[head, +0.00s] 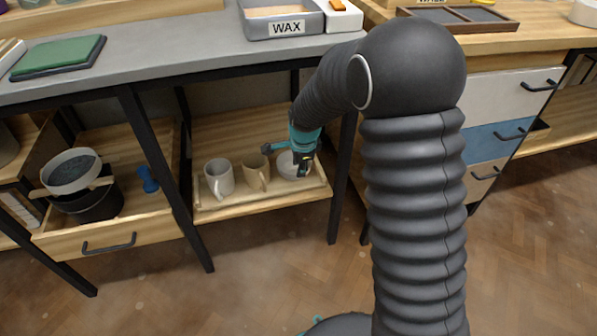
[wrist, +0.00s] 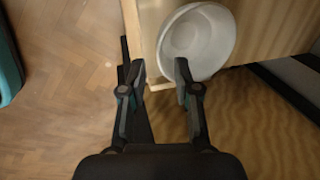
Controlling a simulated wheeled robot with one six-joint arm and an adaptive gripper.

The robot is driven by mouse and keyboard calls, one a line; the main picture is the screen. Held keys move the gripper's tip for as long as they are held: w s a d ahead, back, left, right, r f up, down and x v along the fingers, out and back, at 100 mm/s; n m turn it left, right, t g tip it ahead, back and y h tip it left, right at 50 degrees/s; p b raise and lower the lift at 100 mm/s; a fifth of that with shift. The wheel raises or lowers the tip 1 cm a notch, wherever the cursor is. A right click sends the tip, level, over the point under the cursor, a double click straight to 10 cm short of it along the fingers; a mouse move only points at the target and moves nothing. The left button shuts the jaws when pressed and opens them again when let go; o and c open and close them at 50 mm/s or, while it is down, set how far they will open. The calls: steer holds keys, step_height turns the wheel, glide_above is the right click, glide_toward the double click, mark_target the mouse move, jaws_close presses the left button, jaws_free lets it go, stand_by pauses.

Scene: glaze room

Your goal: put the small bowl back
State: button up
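The small white bowl (head: 285,167) sits at the right end of a low wooden tray (head: 262,203) under the grey bench, partly hidden by my gripper (head: 302,165). In the wrist view the bowl (wrist: 205,40) shows from above, looks empty, and lies beyond my fingertips, a little to the right. My gripper (wrist: 160,70) is open with a clear gap between its fingers. The right fingertip overlaps the bowl's near rim in the picture; I cannot tell whether it touches. The left fingertip is outside the bowl.
A white mug (head: 219,179) and a tan mug (head: 256,173) stand left of the bowl. Black bench legs (head: 343,180) flank the shelf. A bucket with a sieve (head: 75,172) stands in the left drawer. A WAX tray (head: 282,22) is on the bench above. The floor in front is clear.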

steer(key=s+d+r+n, duration=0.1)
steer(key=s+d+r, duration=0.15)
steer(key=r, duration=0.25)
steer(key=s+d+r+n+t, duration=0.1)
steer(key=s+d+r, duration=0.15)
steer(key=r, duration=0.25)
steer(key=s+d+r+n, duration=0.1)
steer(key=s+r, duration=0.2)
steer(key=r, duration=0.2)
steer(key=s+d+r+n, duration=0.2)
steer(key=s+d+n, duration=0.1)
steer(key=s, duration=0.4)
steer(key=s+d+r+n+t, duration=0.1)
steer(key=s+d+n, duration=0.3)
steer(key=s, duration=0.4)
steer(key=s+d+r+n, duration=0.3)
steer(key=s+r+n, duration=0.1)
steer(key=s, duration=0.4)
steer(key=shift+s+d+n+t+h, duration=0.2)
steer(key=shift+d+n+t+h, duration=0.1)
steer(key=shift+d+t+h, duration=0.1)
